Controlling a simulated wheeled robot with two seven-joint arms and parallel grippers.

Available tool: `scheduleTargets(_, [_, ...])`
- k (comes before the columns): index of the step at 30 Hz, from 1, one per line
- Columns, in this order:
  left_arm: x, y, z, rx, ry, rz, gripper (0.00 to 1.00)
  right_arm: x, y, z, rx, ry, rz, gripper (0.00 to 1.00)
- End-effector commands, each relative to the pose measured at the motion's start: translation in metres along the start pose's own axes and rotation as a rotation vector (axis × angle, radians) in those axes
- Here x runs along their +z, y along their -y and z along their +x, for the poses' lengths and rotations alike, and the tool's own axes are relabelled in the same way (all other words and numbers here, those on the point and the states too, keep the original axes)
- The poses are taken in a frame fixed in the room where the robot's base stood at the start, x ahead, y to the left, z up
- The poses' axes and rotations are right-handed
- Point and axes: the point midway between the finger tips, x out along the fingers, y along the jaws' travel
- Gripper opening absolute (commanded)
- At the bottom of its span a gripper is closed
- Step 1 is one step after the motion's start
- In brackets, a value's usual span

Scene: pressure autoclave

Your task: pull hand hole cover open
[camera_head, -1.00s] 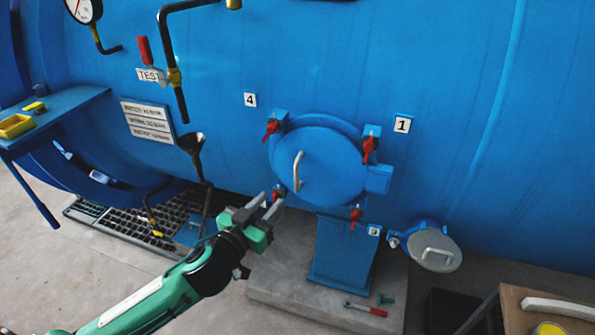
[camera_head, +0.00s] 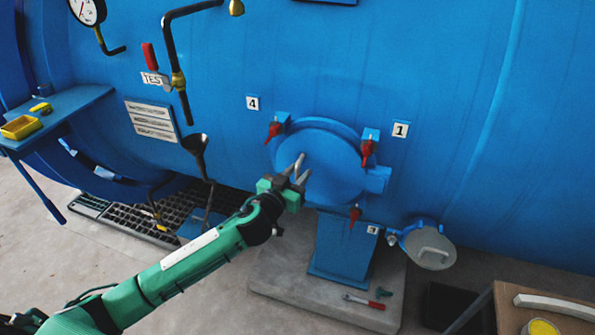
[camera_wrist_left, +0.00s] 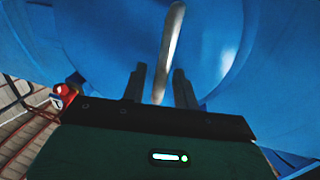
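The round blue hand hole cover (camera_head: 335,165) sits on the blue autoclave wall, with red clamp handles around it. Its curved metal handle is mostly hidden by my gripper in the head view. My left gripper (camera_head: 296,169) is in front of the cover's left part, at the handle. In the left wrist view, the handle (camera_wrist_left: 171,50) runs down between the two dark fingers (camera_wrist_left: 160,88). The fingers are apart, with a gap on each side of the handle. The cover looks closed. My right gripper is not in view.
A smaller round grey cover (camera_head: 430,250) hangs on the lower right. A red-handled tool (camera_head: 366,302) lies on the concrete base. A black funnel pipe (camera_head: 197,146) stands left of my arm. A blue shelf (camera_head: 70,108) with a yellow tray (camera_head: 21,127) juts out at left.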

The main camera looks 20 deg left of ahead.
Motion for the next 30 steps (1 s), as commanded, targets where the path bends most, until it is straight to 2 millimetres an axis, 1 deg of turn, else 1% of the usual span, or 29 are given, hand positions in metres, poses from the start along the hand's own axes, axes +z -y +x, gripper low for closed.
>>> scheduleTargets(8, [0.0,0.0,0.001,0.0,0.0,0.0,0.3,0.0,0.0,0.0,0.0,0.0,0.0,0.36])
scheduleTargets(10, [0.0,0.0,0.001,0.0,0.0,0.0,0.2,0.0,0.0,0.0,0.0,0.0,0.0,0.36])
scheduleTargets(13, [0.0,0.0,0.001,0.0,0.0,0.0,0.01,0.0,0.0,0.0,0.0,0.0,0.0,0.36])
scheduleTargets(23, [0.001,-0.001,0.0,-0.007,0.0,-0.001,0.0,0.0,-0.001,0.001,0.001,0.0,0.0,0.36])
scheduleTargets(30, [0.002,-0.009,-0.012,-0.065,-0.002,-0.005,0.0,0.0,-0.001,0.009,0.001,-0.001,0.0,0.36])
